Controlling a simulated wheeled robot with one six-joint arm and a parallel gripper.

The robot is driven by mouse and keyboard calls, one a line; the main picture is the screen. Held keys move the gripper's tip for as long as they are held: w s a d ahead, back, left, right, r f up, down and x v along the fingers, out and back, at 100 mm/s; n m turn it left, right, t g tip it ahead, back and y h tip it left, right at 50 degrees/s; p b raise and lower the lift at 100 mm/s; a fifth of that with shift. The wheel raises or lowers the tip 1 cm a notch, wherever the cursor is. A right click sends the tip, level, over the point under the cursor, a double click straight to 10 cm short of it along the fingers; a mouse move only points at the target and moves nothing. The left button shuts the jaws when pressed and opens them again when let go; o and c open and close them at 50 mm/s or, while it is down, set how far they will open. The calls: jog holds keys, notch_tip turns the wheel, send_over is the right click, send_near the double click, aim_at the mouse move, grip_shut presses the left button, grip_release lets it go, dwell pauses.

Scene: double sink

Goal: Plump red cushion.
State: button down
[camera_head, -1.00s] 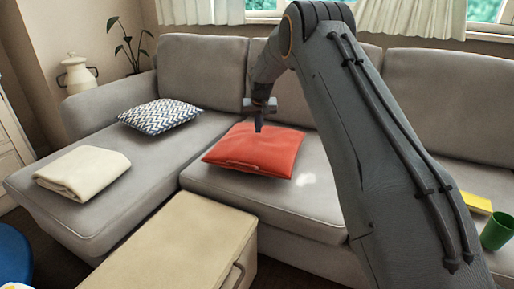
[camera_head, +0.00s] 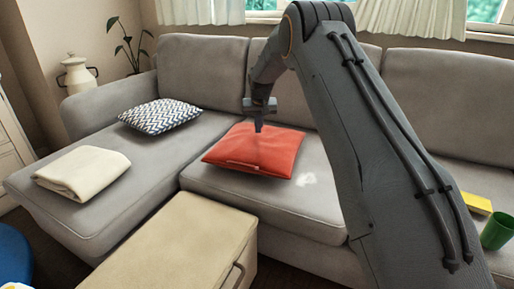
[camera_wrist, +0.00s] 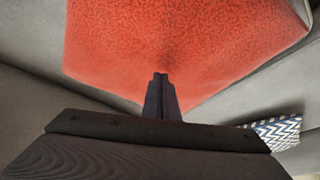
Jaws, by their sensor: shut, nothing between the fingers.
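The red cushion (camera_head: 262,153) lies flat on the sofa seat in the head view, with a pale strip along its front edge. It fills much of the upper wrist view (camera_wrist: 180,45). I cannot tell for sure whether the tips touch the fabric.
The grey sofa (camera_head: 200,70) holds a zigzag cushion (camera_head: 160,116) and a folded cream blanket (camera_head: 82,172) at left. A beige ottoman (camera_head: 180,245) stands in front. A green cup (camera_head: 497,231) and yellow item (camera_head: 475,203) are at right.

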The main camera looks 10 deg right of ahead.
jog(key=shift+f, duration=0.15)
dwell(0.5)
jog(key=shift+f, duration=0.45)
jog(key=shift+r, duration=0.45)
jog(key=shift+f, duration=0.1)
jog(key=shift+f, duration=0.35)
